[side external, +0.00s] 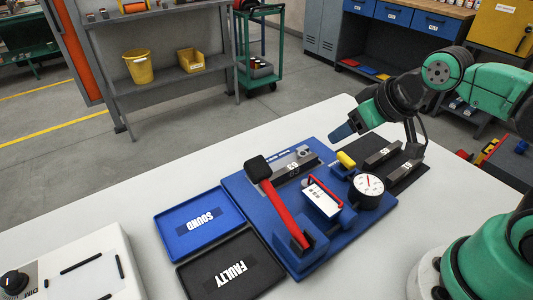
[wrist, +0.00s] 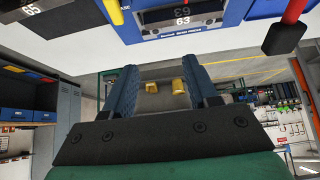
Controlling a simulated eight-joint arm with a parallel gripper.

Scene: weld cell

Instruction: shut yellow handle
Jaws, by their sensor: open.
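The yellow handle (side external: 346,160) is a short yellow grip on a blue block, on the blue fixture board (side external: 240,186). It leans at a slant in the side view; I cannot tell how far it is swung. It also shows at the top of the wrist view (wrist: 116,12). My gripper (side external: 340,134) hangs above and beyond the handle, apart from it, pointing left and slightly down. In the wrist view its two blue fingers (wrist: 162,66) stand apart with nothing between them.
A red lever (side external: 275,205) with a black knob rises at the board's left. A dial gauge (side external: 369,185) stands close to the handle. A metal block marked 63 (side external: 294,164) sits behind. Blue SOUND (side external: 168,221) and black FAULTY (side external: 190,283) trays lie left.

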